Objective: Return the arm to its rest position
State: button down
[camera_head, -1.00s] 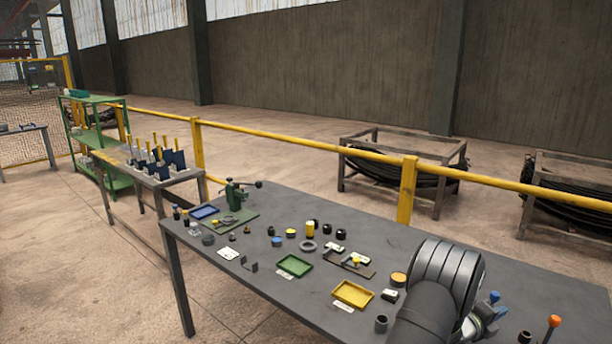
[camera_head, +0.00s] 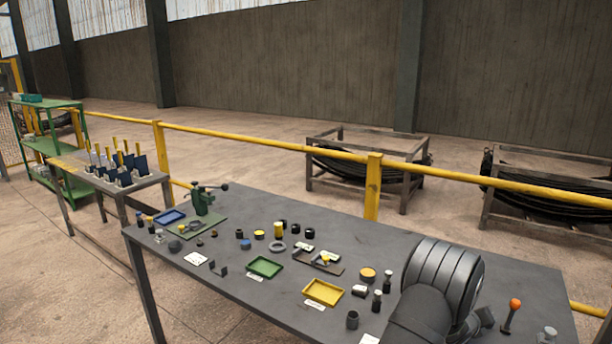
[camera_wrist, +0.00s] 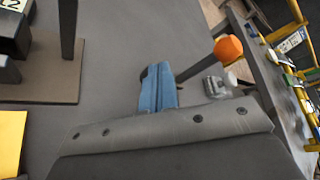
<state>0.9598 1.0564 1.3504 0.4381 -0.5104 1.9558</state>
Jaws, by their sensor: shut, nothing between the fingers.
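My gripper (camera_wrist: 158,88) is shut and empty, its blue fingers together over the grey table top in the wrist view. In the head view my arm's dark, ribbed joint stands over the table's front right part and hides much of the gripper. A lever with an orange knob (camera_head: 514,304) stands to the right of my arm. The knob also shows in the wrist view (camera_wrist: 228,49), just right of the fingers and apart from them.
The grey table (camera_head: 330,225) holds a yellow tray (camera_head: 323,292), a green tray (camera_head: 265,267), small black bottles (camera_head: 377,301) and a green press (camera_head: 203,200). A clear-topped item (camera_wrist: 215,87) lies near the knob. A yellow rail (camera_head: 270,146) runs behind the table.

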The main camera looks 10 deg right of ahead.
jog(key=v, duration=0.7)
jog(key=shift+s+a, duration=0.15)
jog(key=shift+a, duration=0.2)
